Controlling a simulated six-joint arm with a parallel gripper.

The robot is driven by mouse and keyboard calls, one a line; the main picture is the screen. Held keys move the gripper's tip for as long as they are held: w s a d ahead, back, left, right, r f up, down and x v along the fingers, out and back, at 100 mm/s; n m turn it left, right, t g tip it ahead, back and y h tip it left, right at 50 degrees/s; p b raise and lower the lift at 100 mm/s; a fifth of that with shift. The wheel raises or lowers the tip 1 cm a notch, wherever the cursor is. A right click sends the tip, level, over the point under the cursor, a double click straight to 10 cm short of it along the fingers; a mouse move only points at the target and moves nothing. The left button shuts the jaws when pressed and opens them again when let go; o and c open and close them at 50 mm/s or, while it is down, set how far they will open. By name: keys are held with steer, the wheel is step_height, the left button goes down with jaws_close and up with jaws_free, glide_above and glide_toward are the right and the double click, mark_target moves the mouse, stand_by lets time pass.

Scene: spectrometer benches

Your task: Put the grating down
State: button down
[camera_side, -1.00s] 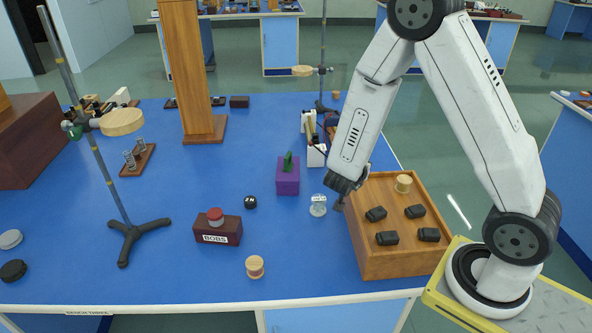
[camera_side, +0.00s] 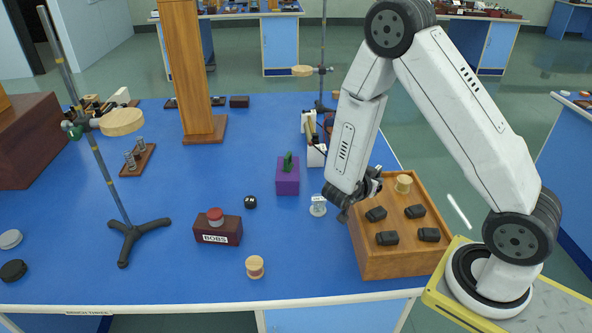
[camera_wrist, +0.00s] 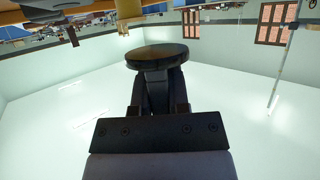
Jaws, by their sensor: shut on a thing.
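My gripper (camera_wrist: 160,88) is shut on a dark, round, flat piece (camera_wrist: 157,58) in the wrist view.
Several black blocks and a wooden spool (camera_side: 403,184) are in the tray. A purple block (camera_side: 288,180) with a green piece, a BOBS box (camera_side: 217,231), another spool (camera_side: 255,267) and a tripod stand (camera_side: 130,235) stand on the blue table. The front middle has free room.

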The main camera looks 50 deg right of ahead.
mark_target(369, 204)
steer(key=shift+f, duration=0.95)
steer(key=shift+f, duration=1.75)
steer(key=shift+f, duration=0.1)
steer(key=c, duration=0.9)
jaws_free()
steer(key=shift+a, duration=0.15)
steer(key=shift+v, duration=5.95)
